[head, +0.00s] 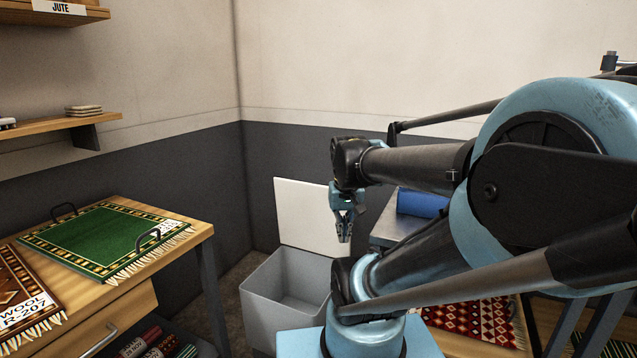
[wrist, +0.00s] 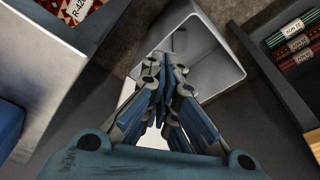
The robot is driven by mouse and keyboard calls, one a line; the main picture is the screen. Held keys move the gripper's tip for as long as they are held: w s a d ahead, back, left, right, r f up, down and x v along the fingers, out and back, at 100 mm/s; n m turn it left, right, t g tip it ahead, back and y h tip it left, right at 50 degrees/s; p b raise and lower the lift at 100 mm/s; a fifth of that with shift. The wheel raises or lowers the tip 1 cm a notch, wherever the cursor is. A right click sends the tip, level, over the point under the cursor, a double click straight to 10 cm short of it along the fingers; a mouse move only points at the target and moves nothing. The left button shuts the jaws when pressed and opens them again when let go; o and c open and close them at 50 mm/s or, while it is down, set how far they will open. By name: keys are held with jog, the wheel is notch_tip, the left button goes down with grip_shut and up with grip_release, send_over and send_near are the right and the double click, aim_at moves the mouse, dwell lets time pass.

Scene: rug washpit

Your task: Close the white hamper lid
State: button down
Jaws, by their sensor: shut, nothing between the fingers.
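The white hamper (head: 262,300) stands on the floor in the corner, open at the top, and its inside looks empty. Its white lid (head: 298,212) is raised and stands upright at the back of the hamper, against the dark wall. My gripper (head: 344,238) hangs pointing down in front of the lid's right part, above the hamper's right side, and hides part of the lid. In the wrist view my gripper (wrist: 163,95) is shut and empty, over the hamper (wrist: 215,75). I cannot tell whether it touches the lid.
A wooden table (head: 185,222) at left carries a green rug on a handled tray (head: 150,237) and a brown rug (head: 18,285). Rolled rugs (wrist: 298,45) lie on a low shelf beside the hamper. A grey table (head: 385,232) with a blue roll (head: 421,203) stands at right.

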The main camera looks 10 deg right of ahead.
jog(key=w+r+m, duration=0.1)
jog(key=w+r, duration=0.2)
jog(key=w, duration=0.6)
jog(key=w+r+m, duration=0.2)
jog(key=w+r, duration=0.2)
jog(key=w, duration=0.6)
jog(key=w+r+m+h, duration=0.1)
jog(key=w+r, duration=0.3)
jog(key=w, duration=0.6)
jog(key=shift+d, duration=0.25)
jog(key=w+f+m, duration=0.1)
jog(key=w+m, duration=0.1)
jog(key=w, duration=0.9)
notch_tip(320, 180, down, 9)
jog(key=a, duration=0.1)
jog(key=shift+s+f, duration=0.2)
jog(key=shift+s, duration=0.1)
